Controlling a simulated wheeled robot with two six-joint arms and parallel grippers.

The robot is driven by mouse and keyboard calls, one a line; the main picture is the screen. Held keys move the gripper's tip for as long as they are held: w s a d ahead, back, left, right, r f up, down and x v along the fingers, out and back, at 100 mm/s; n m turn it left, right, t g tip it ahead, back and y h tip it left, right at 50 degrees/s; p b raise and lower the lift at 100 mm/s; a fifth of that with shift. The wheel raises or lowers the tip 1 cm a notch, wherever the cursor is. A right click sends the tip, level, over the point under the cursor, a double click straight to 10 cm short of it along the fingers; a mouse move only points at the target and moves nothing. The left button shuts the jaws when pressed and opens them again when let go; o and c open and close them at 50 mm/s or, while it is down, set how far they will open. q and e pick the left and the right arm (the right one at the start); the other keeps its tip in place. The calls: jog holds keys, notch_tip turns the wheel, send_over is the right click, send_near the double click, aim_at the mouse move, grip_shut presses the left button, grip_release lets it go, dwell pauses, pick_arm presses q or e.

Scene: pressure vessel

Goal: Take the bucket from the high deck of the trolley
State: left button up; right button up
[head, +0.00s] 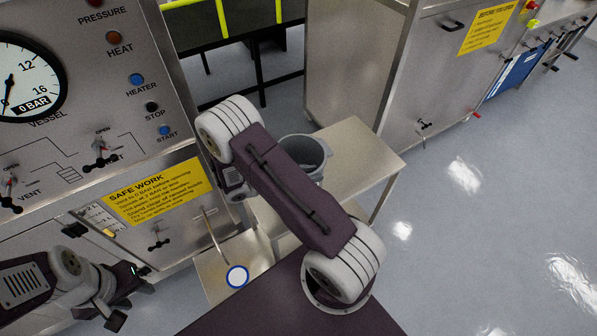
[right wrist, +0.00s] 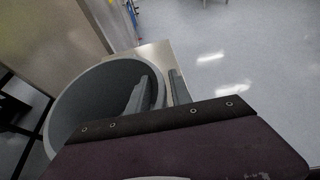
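The grey bucket (head: 312,152) stands on the high deck (head: 365,150) of the metal trolley, partly hidden behind my right arm in the head view. In the right wrist view the open, empty bucket (right wrist: 75,105) fills the left side. My right gripper (right wrist: 160,92) has its fingers apart at the bucket's right rim, one finger over the inside and one outside. The rim lies between them; contact cannot be told. My right gripper is hidden by the arm in the head view. My left gripper (head: 130,295) is open and empty at lower left, away from the bucket.
A lower trolley deck (head: 215,275) holds a blue-rimmed white round item (head: 237,276). The vessel control panel (head: 110,100) stands at left. A steel cabinet (head: 435,70) stands behind the trolley. The floor (head: 480,230) at right is clear.

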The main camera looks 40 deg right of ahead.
grip_shut()
jog(key=shift+a, duration=0.1)
dwell(1.1)
